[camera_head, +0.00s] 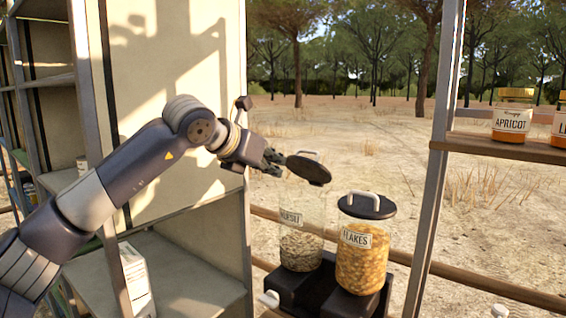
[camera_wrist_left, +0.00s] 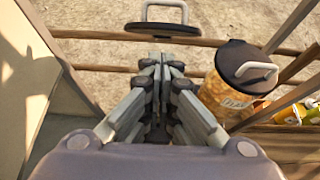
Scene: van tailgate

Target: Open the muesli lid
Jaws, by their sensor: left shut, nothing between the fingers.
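The muesli jar (camera_head: 301,215) is a clear jar with a label, partly filled with pale muesli, standing on a black stand. Its dark round lid (camera_head: 311,171) is at the mouth and sits tilted, with its handle at the top; it also shows beyond my fingertips in the left wrist view (camera_wrist_left: 162,29). I cannot tell whether the lid still touches the rim. My left gripper (camera_head: 277,163) is shut and empty just left of the lid; its closed fingers also show in the left wrist view (camera_wrist_left: 161,62). My right gripper is not in view.
The flakes jar (camera_head: 361,255), with a black lid and pale handle, stands close on the right on the black stand (camera_head: 334,294). A shelf post (camera_head: 432,170) rises further right, with an apricot jar (camera_head: 512,118) on its shelf. A van panel (camera_head: 180,80) is at left.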

